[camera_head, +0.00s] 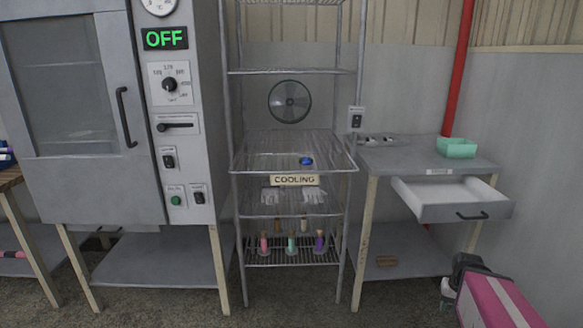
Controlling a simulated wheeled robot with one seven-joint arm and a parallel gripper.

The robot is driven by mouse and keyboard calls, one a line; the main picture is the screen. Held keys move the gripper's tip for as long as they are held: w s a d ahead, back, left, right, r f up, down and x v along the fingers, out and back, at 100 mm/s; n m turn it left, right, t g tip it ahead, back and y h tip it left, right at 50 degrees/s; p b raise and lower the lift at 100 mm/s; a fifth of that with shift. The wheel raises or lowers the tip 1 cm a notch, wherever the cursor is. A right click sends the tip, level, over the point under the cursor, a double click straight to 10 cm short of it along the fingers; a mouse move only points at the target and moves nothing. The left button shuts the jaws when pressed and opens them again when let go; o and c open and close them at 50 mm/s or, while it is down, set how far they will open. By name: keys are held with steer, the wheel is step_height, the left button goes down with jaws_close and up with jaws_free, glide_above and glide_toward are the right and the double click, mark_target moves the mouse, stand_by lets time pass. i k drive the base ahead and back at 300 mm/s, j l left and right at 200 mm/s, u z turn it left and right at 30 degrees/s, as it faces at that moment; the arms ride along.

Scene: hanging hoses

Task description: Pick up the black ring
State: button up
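I cannot make out a black ring for certain. A small grey tray (402,142) on the right-hand metal table holds several small dark items, too small to tell whether one is a ring. A small blue object (306,161) lies on the wire shelf above the "COOLING" sign. My gripper (447,287) is low at the bottom right, beside the end of my pink arm, in front of the table and apart from everything on it. Its fingers are small and partly hidden, so its opening is unclear.
The wire rack (290,208) holds white gloves and several coloured bottles. A large oven (75,110) reading OFF stands left. The floor in front is clear.

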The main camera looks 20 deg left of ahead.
mark_target(304, 160)
steer(key=i+u, duration=0.2)
steer(key=u, duration=1.55)
steer(key=i+l, duration=0.35)
steer(key=i+l+u, duration=0.15)
steer(key=i+l, duration=0.15)
steer(key=l, duration=0.25)
